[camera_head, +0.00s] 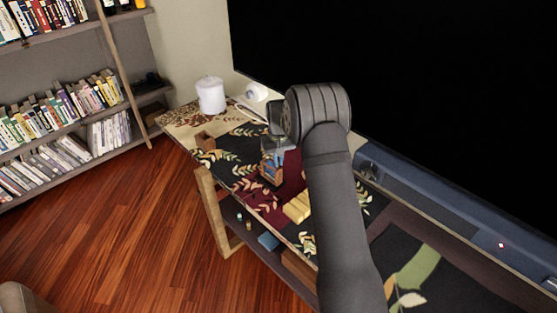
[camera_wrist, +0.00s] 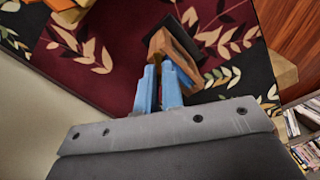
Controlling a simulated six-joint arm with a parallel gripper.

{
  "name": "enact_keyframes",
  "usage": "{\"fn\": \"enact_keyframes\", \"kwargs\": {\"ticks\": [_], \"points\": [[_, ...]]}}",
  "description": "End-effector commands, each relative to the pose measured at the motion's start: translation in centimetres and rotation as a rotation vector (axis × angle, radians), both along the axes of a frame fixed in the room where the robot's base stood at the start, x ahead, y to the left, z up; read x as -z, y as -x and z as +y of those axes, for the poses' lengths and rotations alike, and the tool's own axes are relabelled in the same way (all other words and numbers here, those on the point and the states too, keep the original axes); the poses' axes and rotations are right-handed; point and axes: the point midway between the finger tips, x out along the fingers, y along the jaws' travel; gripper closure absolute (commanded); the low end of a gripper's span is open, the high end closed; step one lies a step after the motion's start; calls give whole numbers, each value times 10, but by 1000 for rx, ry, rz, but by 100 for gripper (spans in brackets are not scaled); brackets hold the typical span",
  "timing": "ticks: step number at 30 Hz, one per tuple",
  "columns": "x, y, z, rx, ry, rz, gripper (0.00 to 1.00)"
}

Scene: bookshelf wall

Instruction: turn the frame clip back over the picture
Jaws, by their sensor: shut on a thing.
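A small wooden picture frame (camera_wrist: 172,47) with a dark panel (camera_wrist: 181,78) is right at my fingertips in the wrist view. In the head view, the wooden frame (camera_head: 271,173) is on the patterned cabinet top, under my gripper (camera_head: 272,152). In the wrist view, my gripper (camera_wrist: 158,75) has its blue fingers close together at the frame's near edge, shut on it. I cannot make out the clip; the fingers cover that spot. The picture itself is not clearly visible.
The cabinet top has a leaf-patterned cover (camera_head: 230,150). Yellow blocks (camera_head: 297,207) lie beside my arm, and a small brown box (camera_head: 205,141) is at left. A white cylinder (camera_head: 211,95) stands at the far end. A large black screen (camera_head: 430,90) rises behind.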

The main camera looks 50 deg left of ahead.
Motion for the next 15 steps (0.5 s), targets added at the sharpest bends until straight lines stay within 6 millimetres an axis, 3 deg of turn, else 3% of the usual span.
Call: {"fn": "enact_keyframes", "kwargs": {"ticks": [15], "points": [[-1,0,1,51,-2,-1,100]]}}
